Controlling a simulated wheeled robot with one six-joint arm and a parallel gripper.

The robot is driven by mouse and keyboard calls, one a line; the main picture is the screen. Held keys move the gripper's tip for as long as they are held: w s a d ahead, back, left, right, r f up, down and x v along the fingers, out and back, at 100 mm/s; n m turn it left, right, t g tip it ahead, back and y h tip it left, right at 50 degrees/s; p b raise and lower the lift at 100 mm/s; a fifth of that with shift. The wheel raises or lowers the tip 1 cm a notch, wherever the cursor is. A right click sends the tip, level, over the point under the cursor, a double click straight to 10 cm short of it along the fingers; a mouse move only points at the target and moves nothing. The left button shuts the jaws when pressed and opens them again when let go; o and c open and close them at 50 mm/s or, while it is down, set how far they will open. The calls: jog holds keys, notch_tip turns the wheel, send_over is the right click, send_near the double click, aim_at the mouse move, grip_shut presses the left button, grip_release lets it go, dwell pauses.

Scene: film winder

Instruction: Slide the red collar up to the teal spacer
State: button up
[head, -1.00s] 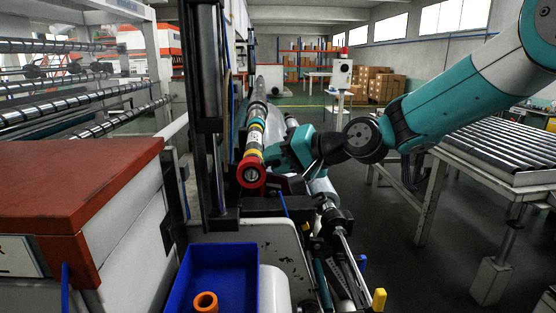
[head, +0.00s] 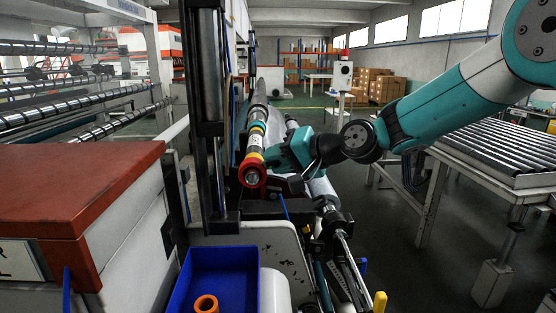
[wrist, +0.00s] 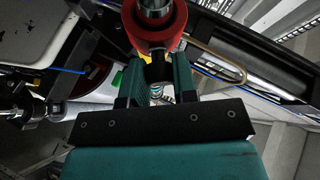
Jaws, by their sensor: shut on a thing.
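The red collar (head: 253,174) is around the near end of the shaft, with the shaft's metal tip showing through it. Behind it on the shaft are a yellow ring and a pale section. The teal spacer (head: 257,126) appears as a thin band farther along. My gripper (head: 268,162) reaches in from the right and is shut on the collar.
A blue bin (head: 184,290) with an orange ring (head: 206,304) stands below and in front. A black upright post (head: 209,100) is close left of the shaft. A second roller with a metal rod (head: 343,238) lies to the right. A roller conveyor (head: 490,150) stands farther right.

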jog(key=shift+w, duration=0.1)
jog(key=shift+w, duration=0.45)
jog(key=o, duration=1)
jog(key=shift+d, duration=0.1)
jog(key=shift+b+v, duration=3.25)
jog(key=shift+v, duration=5.4)
jog(key=shift+r, duration=0.1)
